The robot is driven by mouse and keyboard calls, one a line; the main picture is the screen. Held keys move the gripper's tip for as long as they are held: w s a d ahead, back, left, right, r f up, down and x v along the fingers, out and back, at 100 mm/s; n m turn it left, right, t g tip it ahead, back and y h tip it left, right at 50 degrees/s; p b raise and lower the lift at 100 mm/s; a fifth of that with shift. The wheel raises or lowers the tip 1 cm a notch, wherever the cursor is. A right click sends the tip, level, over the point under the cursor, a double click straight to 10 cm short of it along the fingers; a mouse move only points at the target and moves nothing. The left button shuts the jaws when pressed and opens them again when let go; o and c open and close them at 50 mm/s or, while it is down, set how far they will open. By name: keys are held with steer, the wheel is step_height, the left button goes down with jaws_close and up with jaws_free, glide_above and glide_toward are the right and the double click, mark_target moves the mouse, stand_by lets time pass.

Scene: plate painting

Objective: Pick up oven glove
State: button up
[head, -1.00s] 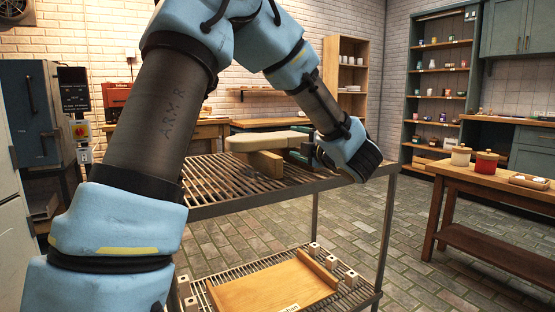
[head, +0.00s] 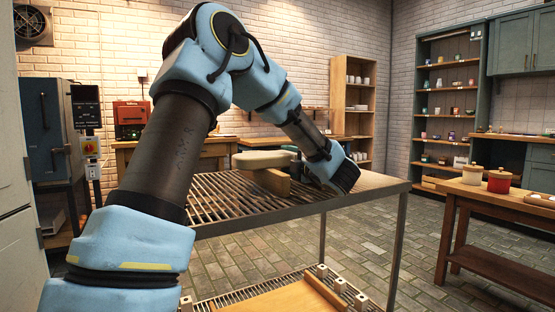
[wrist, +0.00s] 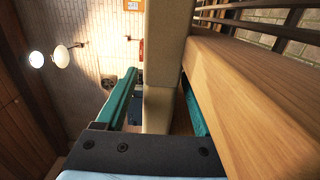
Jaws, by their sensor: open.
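The oven glove (head: 262,158) is a thick beige pad lying flat on a wooden block (head: 268,181) on the top rack. In the wrist view the glove (wrist: 164,45) runs up the middle as a beige slab, seen edge-on. My gripper (wrist: 160,85) is open, with one teal finger on each side of the glove's near end. I cannot tell whether either finger touches it. The right finger is partly hidden behind the wooden block. In the head view my gripper (head: 297,166) reaches the glove's right end, its fingers mostly hidden.
The slatted metal rack (head: 225,205) surrounds the block, with a wooden board (head: 280,301) on its lower shelf. A wooden table (head: 468,192) with lidded pots stands at the right. Brick floor (head: 360,235) lies open between them.

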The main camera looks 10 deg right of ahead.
steer(key=shift+w+a, duration=0.25)
steer(key=shift+w, duration=0.45)
jaws_close()
